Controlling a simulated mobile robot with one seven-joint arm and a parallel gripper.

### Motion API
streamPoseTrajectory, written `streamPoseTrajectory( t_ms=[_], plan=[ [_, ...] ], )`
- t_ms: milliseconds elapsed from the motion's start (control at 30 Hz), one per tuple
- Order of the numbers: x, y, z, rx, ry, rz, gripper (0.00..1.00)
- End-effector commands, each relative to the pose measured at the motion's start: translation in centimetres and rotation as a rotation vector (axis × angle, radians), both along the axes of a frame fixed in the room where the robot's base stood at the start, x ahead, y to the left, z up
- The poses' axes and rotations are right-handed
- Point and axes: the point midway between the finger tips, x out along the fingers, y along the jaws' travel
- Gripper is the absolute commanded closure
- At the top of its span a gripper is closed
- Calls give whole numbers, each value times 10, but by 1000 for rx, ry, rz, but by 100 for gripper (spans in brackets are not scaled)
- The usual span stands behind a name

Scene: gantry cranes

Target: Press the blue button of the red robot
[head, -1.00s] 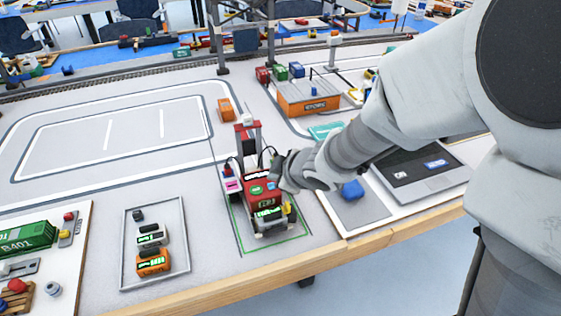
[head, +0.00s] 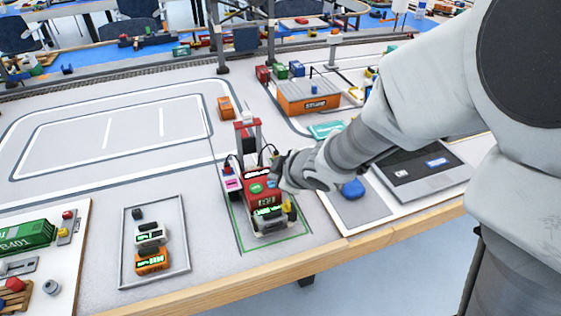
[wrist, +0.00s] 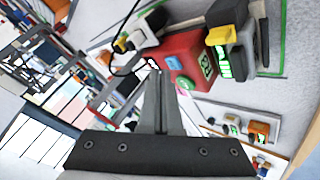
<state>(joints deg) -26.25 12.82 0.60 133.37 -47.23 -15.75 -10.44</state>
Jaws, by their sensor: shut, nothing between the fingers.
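The red robot (head: 262,196) stands inside a green outlined square near the table's front edge. In the wrist view its red body (wrist: 184,46) is at the top, right of centre. The blue button (wrist: 174,62) is on the red top, near a green button (wrist: 185,83). In the head view the blue button (head: 272,184) is close beside my fingers. My gripper (head: 274,177) is shut and empty, at the right rear side of the robot's top. In the wrist view its fingertips (wrist: 160,74) are just below the blue button; I cannot tell whether they touch anything.
A grey tray (head: 128,262) with small white and orange robots lies to the left. A blue object (head: 353,188) sits on a grey pad to the right, before a laptop-like panel (head: 425,166). An orange box (head: 308,98) stands behind. The white-lined floor on the left is clear.

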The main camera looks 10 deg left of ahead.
Motion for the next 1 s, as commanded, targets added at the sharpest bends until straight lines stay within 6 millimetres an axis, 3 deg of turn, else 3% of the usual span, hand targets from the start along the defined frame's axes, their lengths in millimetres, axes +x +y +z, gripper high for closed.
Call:
streamPoseTrajectory(
  t_ms=[1000],
  plan=[
    [0,0,-10,0,0,0,100]
  ],
)
